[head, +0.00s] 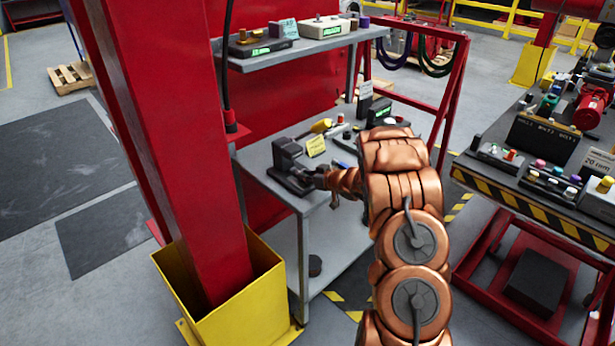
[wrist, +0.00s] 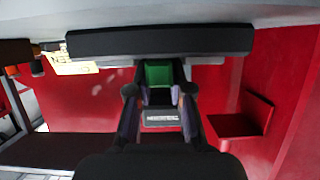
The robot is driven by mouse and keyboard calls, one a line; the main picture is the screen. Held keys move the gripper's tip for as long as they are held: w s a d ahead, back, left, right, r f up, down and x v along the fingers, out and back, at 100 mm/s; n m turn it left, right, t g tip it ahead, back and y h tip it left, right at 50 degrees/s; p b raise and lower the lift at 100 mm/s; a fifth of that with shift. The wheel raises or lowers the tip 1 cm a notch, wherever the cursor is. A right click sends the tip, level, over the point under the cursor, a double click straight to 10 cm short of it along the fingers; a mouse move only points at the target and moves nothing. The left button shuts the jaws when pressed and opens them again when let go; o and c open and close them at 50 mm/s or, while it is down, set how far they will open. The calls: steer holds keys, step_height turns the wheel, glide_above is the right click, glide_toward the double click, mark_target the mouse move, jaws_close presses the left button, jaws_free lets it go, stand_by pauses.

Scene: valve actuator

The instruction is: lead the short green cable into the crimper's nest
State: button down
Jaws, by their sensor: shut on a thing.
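The crimper (head: 290,167) is a dark device on the near left corner of the grey bench. My gripper (head: 321,179) is close against its right side in the head view, partly hidden by my copper-coloured arm. In the wrist view my gripper (wrist: 158,90) has its two fingers closed on a green piece, the short green cable (wrist: 158,74). The crimper's dark body (wrist: 215,41) spans the picture just beyond the fingertips. A small label shows below the green piece. The nest itself is not clearly seen, and I cannot tell whether the cable is in it.
A yellow note (head: 316,146) and several tools lie on the bench behind the crimper. A shelf (head: 325,44) with devices hangs above. A red post (head: 185,140) in a yellow guard (head: 228,312) stands left. A loaded striped-edge cart (head: 530,208) stands right.

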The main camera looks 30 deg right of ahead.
steer(key=c, duration=1)
jaws_free()
steer(key=shift+a+f, duration=0.1)
steer(key=shift+f, duration=0.15)
steer(key=shift+s, duration=0.15)
steer(key=v, duration=1.1)
steer(key=shift+s+r, duration=0.3)
steer(key=shift+r, duration=0.05)
steer(key=shift+w+r, duration=0.1)
